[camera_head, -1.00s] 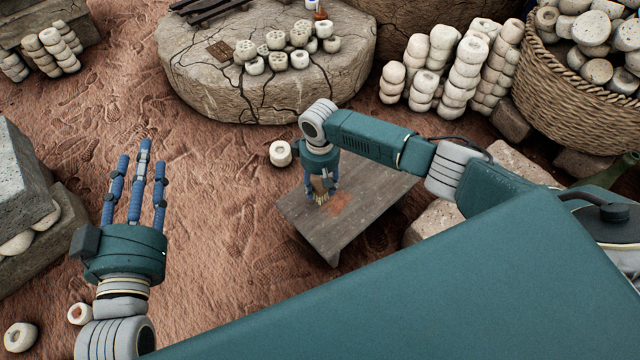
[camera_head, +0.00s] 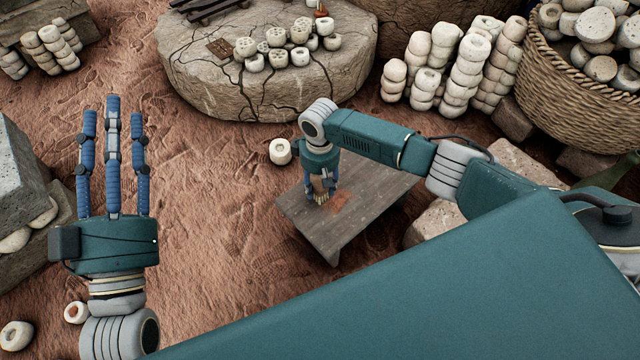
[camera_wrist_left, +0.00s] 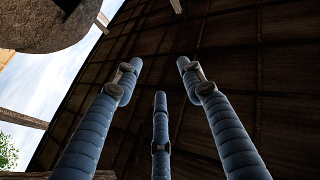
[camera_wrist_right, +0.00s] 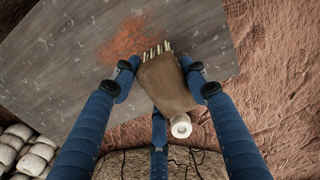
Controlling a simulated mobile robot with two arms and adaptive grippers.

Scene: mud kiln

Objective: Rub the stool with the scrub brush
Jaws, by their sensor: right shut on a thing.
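The stool (camera_head: 372,192) is a low grey wooden one on the dirt floor, with a rust-red stain (camera_head: 341,203) on its top. The stain also shows in the right wrist view (camera_wrist_right: 126,38). My right gripper (camera_head: 323,192) points down over the stool's left part and is shut on the scrub brush (camera_wrist_right: 166,84). The brush has a brown wooden body and pale bristles, which are at the edge of the stain. I cannot tell whether the bristles touch the wood. My left gripper (camera_head: 113,150) is open and empty, fingers spread, well left of the stool.
A round cracked stone slab (camera_head: 220,85) with several small pale clay pieces stands behind. Stacked clay rings (camera_head: 465,75) and a wicker basket (camera_head: 585,95) stand at the back right. A loose clay ring (camera_head: 280,151) lies behind the stool. Floor left of the stool is clear.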

